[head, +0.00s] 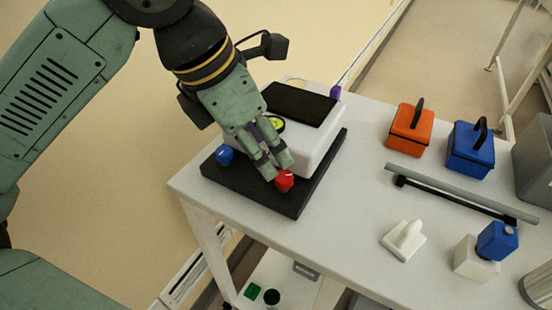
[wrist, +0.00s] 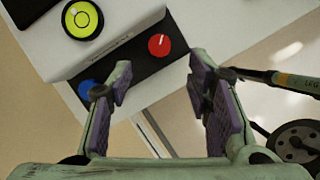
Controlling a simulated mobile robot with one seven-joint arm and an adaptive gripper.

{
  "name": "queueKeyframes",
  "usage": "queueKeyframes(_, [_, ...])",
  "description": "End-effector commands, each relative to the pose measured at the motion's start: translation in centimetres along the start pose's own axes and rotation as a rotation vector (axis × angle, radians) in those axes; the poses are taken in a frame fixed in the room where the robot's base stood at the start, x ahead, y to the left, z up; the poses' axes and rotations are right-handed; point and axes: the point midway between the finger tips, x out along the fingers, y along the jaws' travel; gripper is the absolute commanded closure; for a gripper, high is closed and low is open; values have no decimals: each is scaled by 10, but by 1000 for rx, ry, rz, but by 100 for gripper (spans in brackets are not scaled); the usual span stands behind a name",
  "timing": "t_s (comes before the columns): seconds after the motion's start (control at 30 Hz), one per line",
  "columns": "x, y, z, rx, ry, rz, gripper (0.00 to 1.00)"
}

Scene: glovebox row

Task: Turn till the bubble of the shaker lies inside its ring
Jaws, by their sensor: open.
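The shaker is a white box (head: 318,150) with a black top plate (head: 298,103) on a black base (head: 262,190). Its round yellow-green level (wrist: 83,19) shows in the wrist view with a dark ring at its middle. A small pale spot lies at the ring's upper left; I cannot tell surely whether it is the bubble. A red knob (wrist: 159,45) and a blue knob (wrist: 90,87) sit at the base's near corners. My gripper (wrist: 160,72) is open and empty, its fingertips either side of and just short of the red knob, which shows partly behind them in the head view (head: 285,181).
The table's front edge is close to the base.

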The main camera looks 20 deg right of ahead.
Motion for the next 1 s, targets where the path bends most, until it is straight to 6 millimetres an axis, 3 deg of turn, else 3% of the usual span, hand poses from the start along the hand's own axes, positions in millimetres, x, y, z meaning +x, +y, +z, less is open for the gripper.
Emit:
queueKeyframes(0.2, [41,-1,1,3,-1,-3,54])
queueKeyframes(0.4, [69,0,2,2,-3,-2,54])
queueKeyframes(0.8, [79,0,2,2,-4,0,54])
queueKeyframes(1.0, [79,0,2,2,-4,1,66])
